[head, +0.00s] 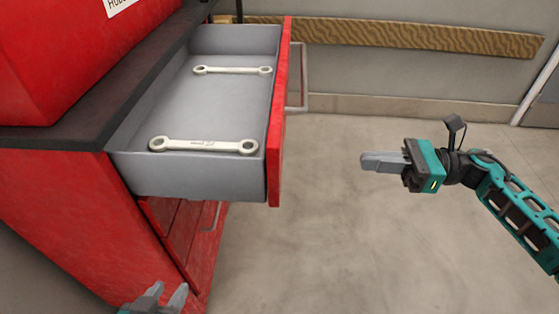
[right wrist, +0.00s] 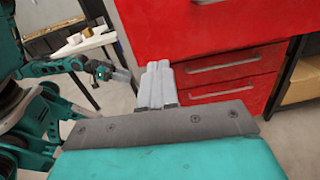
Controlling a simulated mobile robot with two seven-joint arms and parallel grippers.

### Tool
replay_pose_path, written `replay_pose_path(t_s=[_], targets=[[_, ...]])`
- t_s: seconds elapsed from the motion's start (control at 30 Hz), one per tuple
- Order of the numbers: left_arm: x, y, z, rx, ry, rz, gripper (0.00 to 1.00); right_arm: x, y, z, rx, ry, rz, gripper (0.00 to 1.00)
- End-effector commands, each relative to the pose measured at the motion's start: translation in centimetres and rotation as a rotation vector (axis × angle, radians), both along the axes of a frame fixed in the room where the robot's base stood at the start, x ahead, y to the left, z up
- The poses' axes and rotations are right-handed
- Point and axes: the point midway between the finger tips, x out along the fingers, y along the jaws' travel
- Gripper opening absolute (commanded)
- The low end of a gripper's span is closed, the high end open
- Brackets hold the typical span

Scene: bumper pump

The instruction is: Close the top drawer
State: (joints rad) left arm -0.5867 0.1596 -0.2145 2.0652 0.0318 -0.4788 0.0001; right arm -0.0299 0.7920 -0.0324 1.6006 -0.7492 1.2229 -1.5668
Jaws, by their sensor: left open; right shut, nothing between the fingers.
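The top drawer (head: 190,176) of the red tool cabinet (head: 75,215) is pulled far out in the head view. Its red front (head: 280,120) faces right and carries a grey handle (head: 302,78). Two wrenches lie inside, one far (head: 232,70) and one near (head: 203,145). My right gripper (head: 368,162) is shut and empty, to the right of the drawer front and apart from it. It also shows in the right wrist view (right wrist: 155,85). My left gripper (head: 168,296) is open and empty at the bottom edge, below the drawer and near the cabinet's lower part.
Lower red drawers (head: 180,235) sit beneath the open one and look shut. A dark worktop (head: 110,95) and a red box (head: 60,50) are above the cabinet. The floor (head: 350,240) right of the drawer is clear. A white table (right wrist: 85,45) with objects stands behind in the right wrist view.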

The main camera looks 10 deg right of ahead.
Motion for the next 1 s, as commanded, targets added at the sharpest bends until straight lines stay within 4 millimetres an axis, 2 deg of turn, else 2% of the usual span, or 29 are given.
replay_pose_path(t_s=[0.1, 0.23, 0.7, 0.83, 1.0], targets=[[0.3, -0.1, 0.3, -0.004, -0.01, -0.001, 0.43, -0.1, 0.0, -0.1, -0.033, -0.039, 0.025, 0.0], [0.2, -0.2, 0.5, -0.005, -0.01, -0.002, 0.43, 0.2, 1.3, 0.0, -0.034, -0.042, 0.028, 0.0], [-0.2, -0.4, 1.3, -0.018, 0.002, 0.007, 0.43, 2.8, 10.4, 0.2, -0.028, -0.041, 0.027, 0.0], [-0.2, -0.3, 1.4, -0.016, 0.001, 0.008, 0.43, 3.3, 12.1, 0.1, -0.029, -0.04, 0.025, 0.0], [-0.3, -0.2, 1.2, -0.013, 0.005, 0.01, 0.43, 3.6, 13.1, -0.1, -0.029, -0.037, 0.024, 0.0]])
